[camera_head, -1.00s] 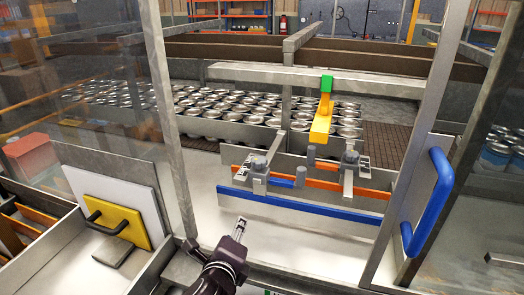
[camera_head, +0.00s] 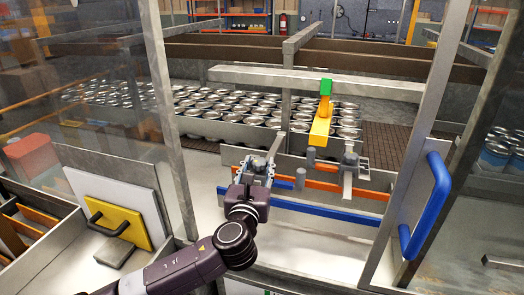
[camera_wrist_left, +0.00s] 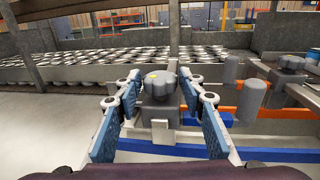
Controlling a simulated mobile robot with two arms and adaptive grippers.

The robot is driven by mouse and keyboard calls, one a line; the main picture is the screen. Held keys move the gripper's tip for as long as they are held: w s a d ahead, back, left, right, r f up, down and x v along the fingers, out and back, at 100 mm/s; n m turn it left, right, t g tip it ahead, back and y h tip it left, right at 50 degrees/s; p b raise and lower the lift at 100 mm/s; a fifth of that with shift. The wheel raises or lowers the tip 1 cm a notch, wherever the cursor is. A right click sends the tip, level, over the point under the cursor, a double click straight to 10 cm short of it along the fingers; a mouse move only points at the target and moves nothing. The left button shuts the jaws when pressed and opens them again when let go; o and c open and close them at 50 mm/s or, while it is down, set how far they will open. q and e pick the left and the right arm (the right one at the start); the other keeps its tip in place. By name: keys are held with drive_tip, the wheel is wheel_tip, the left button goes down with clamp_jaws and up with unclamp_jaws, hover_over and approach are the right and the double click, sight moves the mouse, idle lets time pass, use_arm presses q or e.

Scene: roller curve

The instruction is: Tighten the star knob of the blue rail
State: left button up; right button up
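The blue rail (camera_head: 326,212) runs along the front of the rail assembly, with an orange rail (camera_head: 322,184) behind it. My left gripper (camera_head: 259,168) is at the left bracket of the rails. In the left wrist view its two blue-padded fingers (camera_wrist_left: 160,105) are spread open, one on each side of a grey star knob (camera_wrist_left: 159,84). A visible gap lies between the pads and the knob. A second star knob (camera_wrist_left: 292,62) stands to the right, on the right bracket; it also shows in the head view (camera_head: 350,157). My right gripper is not in view.
A yellow and green piece (camera_head: 320,125) hangs over the rails from a grey beam. Many cans (camera_head: 235,104) stand behind. A door with a blue handle (camera_head: 439,190) is at right. A yellow plate (camera_head: 120,224) leans at left.

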sight(261, 158)
use_arm(q)
drive_tip(key=shift+w+d+p, duration=0.15)
drive_tip(key=shift+w+d, duration=0.05)
drive_tip(key=shift+w, duration=0.9)
drive_tip(key=shift+w+d+p, duration=0.15)
drive_tip(key=shift+w+p, duration=0.05)
drive_tip(key=shift+w, duration=0.95)
drive_tip(key=shift+w+d+p, duration=0.15)
drive_tip(key=shift+w+d, duration=0.05)
drive_tip(key=shift+w, duration=0.9)
clamp_jaws()
